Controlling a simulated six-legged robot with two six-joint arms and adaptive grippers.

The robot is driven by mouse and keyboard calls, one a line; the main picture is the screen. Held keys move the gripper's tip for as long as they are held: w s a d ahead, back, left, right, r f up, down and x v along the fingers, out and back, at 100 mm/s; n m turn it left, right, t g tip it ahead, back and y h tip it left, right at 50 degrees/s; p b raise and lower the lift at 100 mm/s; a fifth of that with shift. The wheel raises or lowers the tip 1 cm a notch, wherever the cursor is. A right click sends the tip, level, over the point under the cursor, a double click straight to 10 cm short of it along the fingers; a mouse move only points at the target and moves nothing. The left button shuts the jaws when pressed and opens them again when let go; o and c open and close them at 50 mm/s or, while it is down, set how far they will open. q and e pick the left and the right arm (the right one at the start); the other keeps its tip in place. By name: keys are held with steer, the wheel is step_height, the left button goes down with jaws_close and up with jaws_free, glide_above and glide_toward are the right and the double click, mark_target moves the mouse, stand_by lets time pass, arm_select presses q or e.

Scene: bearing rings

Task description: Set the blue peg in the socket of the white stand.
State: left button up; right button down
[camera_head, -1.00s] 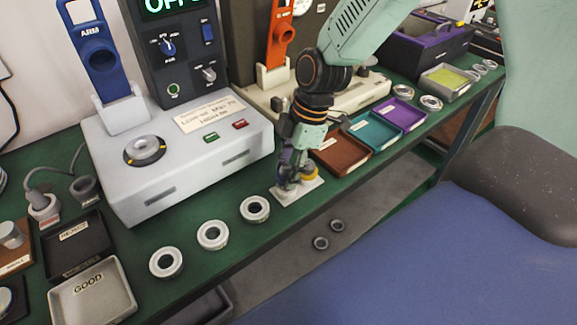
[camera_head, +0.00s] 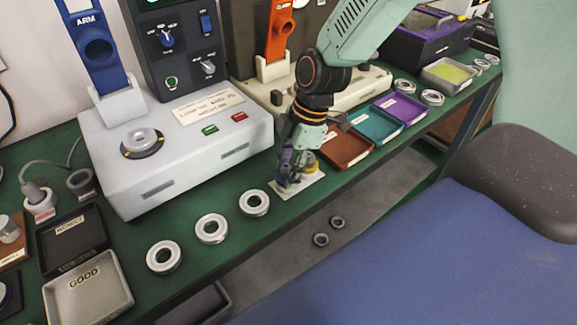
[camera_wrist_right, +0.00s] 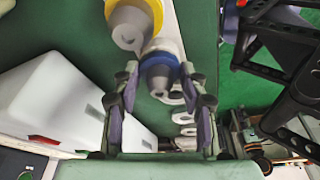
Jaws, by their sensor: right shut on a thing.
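The white stand (camera_head: 312,184) is a flat plate at the front edge of the green bench, with a yellow-collared peg (camera_head: 312,163) on it. My right gripper (camera_head: 291,180) is over the left part of the stand. In the right wrist view, the blue peg (camera_wrist_right: 158,74), grey with a blue collar, is between the two purple-padded fingers of that gripper (camera_wrist_right: 160,76), which is shut on it. The yellow-collared peg (camera_wrist_right: 133,20) is close beside it. The socket and the lower end of the blue peg are hidden, so I cannot tell whether it is seated. My left gripper is out of view.
Several bearing rings (camera_head: 211,229) lie left of the stand along the front edge. A white control box (camera_head: 180,150) is behind them. A brown tray (camera_head: 345,147), teal tray (camera_head: 376,127) and purple tray (camera_head: 402,109) are to the right. Two dark rings (camera_head: 321,240) lie below the bench.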

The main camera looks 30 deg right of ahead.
steer(key=shift+f, duration=0.1)
steer(key=c, duration=0.7)
jaws_free()
steer(key=shift+o, duration=0.2)
steer(key=v, duration=1.2)
